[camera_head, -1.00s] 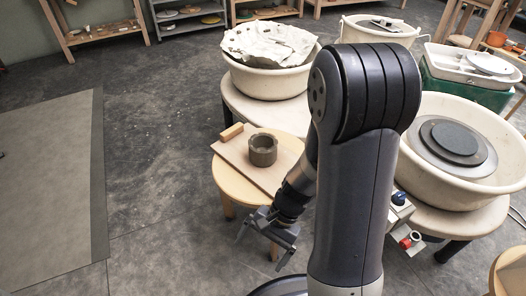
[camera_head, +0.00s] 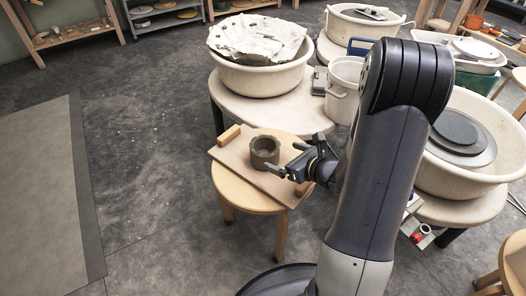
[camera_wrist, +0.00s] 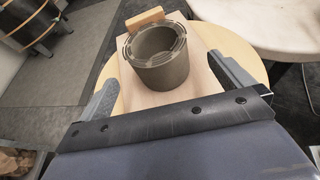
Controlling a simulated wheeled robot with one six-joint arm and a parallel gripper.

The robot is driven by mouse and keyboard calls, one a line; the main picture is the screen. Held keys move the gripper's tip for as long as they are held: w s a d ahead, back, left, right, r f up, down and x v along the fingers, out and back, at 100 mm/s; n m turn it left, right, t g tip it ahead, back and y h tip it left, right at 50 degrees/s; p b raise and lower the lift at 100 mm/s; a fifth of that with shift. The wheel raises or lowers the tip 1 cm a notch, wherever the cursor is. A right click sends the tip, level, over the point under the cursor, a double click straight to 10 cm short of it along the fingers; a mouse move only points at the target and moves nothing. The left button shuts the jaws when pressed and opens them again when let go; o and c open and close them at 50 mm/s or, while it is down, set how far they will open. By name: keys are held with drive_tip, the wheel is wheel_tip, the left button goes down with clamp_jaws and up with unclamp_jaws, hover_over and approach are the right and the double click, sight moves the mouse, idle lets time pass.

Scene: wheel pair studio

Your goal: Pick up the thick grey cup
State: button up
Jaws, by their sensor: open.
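The thick grey cup (camera_head: 264,152) stands upright on a wooden board (camera_head: 232,154) on a small round wooden stool (camera_head: 243,191). In the wrist view the cup (camera_wrist: 160,68) is ahead of my gripper (camera_wrist: 166,82), roughly between the two fingers but farther out. In the head view my gripper (camera_head: 284,173) is just right of and in front of the cup, level with the board. Its fingers are open and nothing is between them. I cannot tell from these views whether a finger touches the cup.
A wooden block (camera_head: 229,135) lies at the board's left end. Behind is a pale table (camera_head: 235,103) with a cloth-covered basin (camera_head: 262,80) and a white pot (camera_head: 343,98). A wheel basin (camera_head: 436,176) stands at the right.

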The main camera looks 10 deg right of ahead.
sight(257, 147)
drive_tip(key=b+x, duration=0.3)
drive_tip(key=x, duration=0.6)
drive_tip(key=shift+a+f, duration=0.3)
drive_tip(key=shift+r, duration=0.1)
drive_tip(key=c, duration=1.1)
